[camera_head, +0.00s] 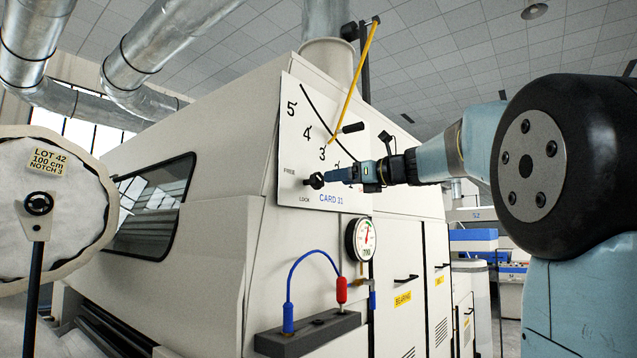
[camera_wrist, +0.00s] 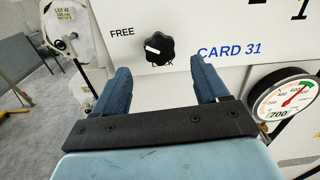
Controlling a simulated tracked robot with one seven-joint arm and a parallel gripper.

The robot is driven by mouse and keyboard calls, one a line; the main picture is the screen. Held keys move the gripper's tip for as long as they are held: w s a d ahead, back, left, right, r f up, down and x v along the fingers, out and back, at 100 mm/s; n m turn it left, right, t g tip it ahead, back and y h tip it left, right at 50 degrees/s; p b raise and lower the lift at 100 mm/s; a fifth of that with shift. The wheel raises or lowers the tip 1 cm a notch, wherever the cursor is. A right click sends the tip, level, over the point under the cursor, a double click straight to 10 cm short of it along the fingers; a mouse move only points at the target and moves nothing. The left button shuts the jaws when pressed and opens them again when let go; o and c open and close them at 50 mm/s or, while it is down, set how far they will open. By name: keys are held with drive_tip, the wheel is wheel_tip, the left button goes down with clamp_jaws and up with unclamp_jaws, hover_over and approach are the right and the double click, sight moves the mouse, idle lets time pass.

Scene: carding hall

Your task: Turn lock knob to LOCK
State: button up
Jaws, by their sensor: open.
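The lock knob (camera_wrist: 160,48) is black and scalloped, on the white panel of the card machine. Its white pointer mark faces left, towards the side of the word FREE (camera_wrist: 122,32). The word LOCK is below it, partly covered by the knob in the wrist view; it shows whole in the head view (camera_head: 304,199). My gripper (camera_wrist: 160,70) is open and empty, with its blue fingers pointing at the panel, one to each lower side of the knob. In the head view the knob (camera_head: 316,181) is just left of my gripper (camera_head: 330,175); contact cannot be told.
A yellow lever (camera_head: 354,80) crosses the numbered scale above, with a black handle (camera_head: 353,127) near my gripper. A dial gauge (camera_head: 361,240) hangs below right. A blue cable (camera_head: 309,258) joins plugs on a grey block.

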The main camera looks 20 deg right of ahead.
sight(321, 181)
drive_tip(key=x, duration=0.7)
drive_tip(key=shift+w+a, duration=0.25)
